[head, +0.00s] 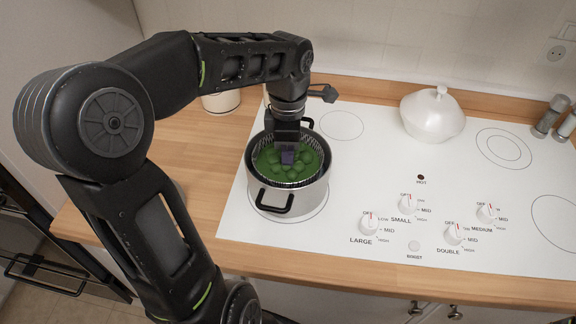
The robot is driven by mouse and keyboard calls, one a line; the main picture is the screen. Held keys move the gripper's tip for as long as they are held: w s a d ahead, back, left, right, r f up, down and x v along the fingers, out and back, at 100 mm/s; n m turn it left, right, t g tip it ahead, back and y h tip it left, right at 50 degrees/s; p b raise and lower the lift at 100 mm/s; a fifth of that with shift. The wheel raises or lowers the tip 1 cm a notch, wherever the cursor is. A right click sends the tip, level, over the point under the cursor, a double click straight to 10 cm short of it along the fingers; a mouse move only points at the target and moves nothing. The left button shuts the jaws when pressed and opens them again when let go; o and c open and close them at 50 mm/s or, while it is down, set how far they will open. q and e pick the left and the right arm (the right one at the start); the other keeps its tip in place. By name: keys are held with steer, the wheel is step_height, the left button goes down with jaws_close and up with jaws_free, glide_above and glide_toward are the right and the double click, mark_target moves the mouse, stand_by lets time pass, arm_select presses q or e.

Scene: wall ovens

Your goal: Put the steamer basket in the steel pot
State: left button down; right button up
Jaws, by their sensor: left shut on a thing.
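The steel pot (310,196) stands on the front left burner of the white cooktop, with one black handle toward the front and one toward the back. The steamer basket (263,174), a dark mesh bowl holding round green food, is within the pot's rim. I cannot tell whether it rests on the pot's bottom. My left gripper (287,156) points down into the basket from above and is shut on it. The gripping point is partly hidden by the gripper itself. My right gripper is out of view.
A white lidded pot (432,114) stands at the back of the cooktop (372,180). Knobs line its front right. A light-coloured canister (221,102) is behind my left arm. Two shakers (551,116) stand at the right edge. The cooktop's middle is clear.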

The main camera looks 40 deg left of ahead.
arm_select(q)
steer(key=shift+f, duration=0.1)
steer(key=shift+f, duration=1.7)
steer(key=shift+f, duration=0.2)
steer(key=c, duration=1.2)
jaws_free()
steer(key=shift+r, duration=0.1)
step_height(320, 180, up, 12)
steer(key=shift+r, duration=0.1)
